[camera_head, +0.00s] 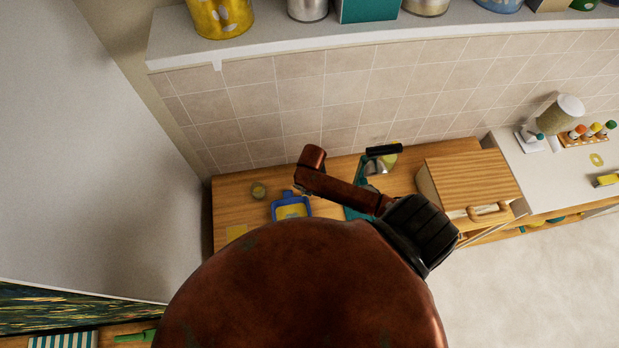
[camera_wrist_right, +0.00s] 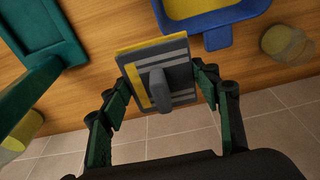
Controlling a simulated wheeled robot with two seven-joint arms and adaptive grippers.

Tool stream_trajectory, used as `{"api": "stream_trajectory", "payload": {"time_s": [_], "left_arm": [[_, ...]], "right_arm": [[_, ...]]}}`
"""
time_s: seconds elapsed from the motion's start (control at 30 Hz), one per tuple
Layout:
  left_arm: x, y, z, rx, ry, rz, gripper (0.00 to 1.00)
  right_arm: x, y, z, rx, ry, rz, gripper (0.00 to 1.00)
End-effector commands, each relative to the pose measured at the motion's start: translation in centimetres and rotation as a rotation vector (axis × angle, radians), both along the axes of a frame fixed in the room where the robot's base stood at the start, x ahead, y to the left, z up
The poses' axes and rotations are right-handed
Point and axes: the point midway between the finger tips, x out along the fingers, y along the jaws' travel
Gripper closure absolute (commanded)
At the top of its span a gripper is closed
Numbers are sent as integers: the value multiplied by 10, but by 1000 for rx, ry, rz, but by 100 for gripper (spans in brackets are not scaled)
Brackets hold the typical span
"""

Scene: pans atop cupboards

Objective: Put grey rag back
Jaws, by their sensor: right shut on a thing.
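The grey rag (camera_wrist_right: 178,60), a flat grey piece with stripes and yellow edges, shows in the right wrist view. A dark grey knob-like piece (camera_wrist_right: 160,92) stands out in front of its middle. My right gripper (camera_wrist_right: 163,84) has its dark green fingers on both sides of the rag and is shut on it. The rag is over the wooden counter; I cannot tell whether it touches the wood. Neither the right fingers nor the rag can be made out in the head view. My left gripper is not in view.
A blue tray with yellow inside (camera_head: 291,210) and a small jar (camera_head: 258,190) stand on the wooden counter (camera_head: 232,203). A teal stand (camera_wrist_right: 45,45) is to the left in the wrist view. A wood-topped box (camera_head: 470,175) sits right. A shelf (camera_head: 285,38) with tins runs above.

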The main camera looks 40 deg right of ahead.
Motion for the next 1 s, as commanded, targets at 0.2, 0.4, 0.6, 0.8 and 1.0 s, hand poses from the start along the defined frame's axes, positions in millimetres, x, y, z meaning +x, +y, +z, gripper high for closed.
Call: {"api": "stream_trajectory", "payload": {"time_s": [0.2,0.4,0.6,0.8,1.0], "left_arm": [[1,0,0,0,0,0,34],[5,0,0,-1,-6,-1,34],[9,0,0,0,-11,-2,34],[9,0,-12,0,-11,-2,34],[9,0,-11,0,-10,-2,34]], "right_arm": [[31,-25,-35,0,1,-2,97],[43,-34,-54,0,1,0,97],[52,-41,-69,1,1,-2,97],[50,-40,-96,0,1,0,97],[50,-40,-96,1,0,0,97]]}}
